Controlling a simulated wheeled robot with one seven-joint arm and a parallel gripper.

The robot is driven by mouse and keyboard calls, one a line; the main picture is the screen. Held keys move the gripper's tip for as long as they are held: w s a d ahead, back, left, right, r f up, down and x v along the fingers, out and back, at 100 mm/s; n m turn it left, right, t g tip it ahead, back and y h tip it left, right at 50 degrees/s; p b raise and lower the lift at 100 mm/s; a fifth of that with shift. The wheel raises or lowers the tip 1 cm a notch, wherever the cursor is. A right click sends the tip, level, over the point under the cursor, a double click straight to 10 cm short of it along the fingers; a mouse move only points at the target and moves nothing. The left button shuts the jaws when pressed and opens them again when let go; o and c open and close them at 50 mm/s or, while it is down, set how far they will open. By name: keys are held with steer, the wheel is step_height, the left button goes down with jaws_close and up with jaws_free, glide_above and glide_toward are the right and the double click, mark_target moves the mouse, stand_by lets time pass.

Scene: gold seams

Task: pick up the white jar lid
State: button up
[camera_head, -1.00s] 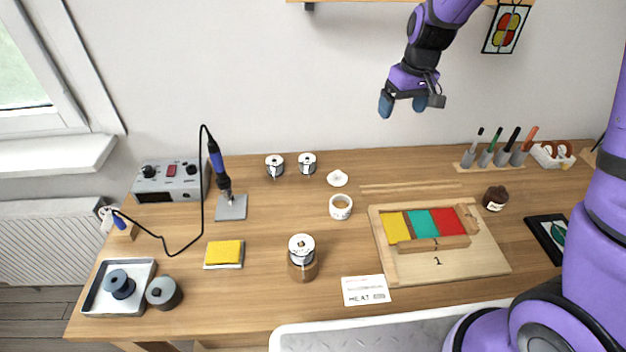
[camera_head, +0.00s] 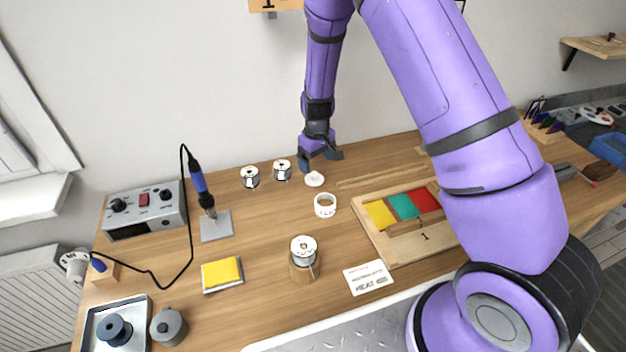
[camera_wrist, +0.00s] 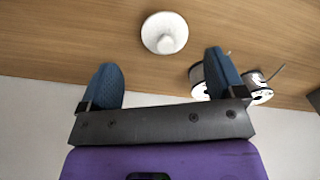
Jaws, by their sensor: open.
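The white jar lid (camera_head: 314,179) lies on the wooden table, behind the small white jar (camera_head: 325,205). It is a round disc with a small knob. In the wrist view the lid (camera_wrist: 164,33) lies beyond the fingertips, nearly midway between them. My gripper (camera_head: 320,166) is just above and behind the lid in the head view. In the wrist view my gripper (camera_wrist: 160,72) has its two blue fingers wide apart with nothing between them. The lid looks apart from both fingers.
Two solder spools (camera_head: 266,175) stand left of the lid; they also show by the right finger in the wrist view (camera_wrist: 232,82). A soldering iron (camera_head: 203,190) stands further left. A wooden board with coloured glass (camera_head: 395,255) lies to the right. The wall (camera_head: 200,80) is close behind.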

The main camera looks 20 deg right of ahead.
mark_target(314, 173)
steer(key=shift+a+f, duration=0.15)
steer(key=shift+f, duration=1.3)
steer(key=shift+a+f, duration=0.15)
steer(key=shift+f, duration=1.25)
steer(key=shift+c, duration=0.3)
steer(key=c, duration=1)
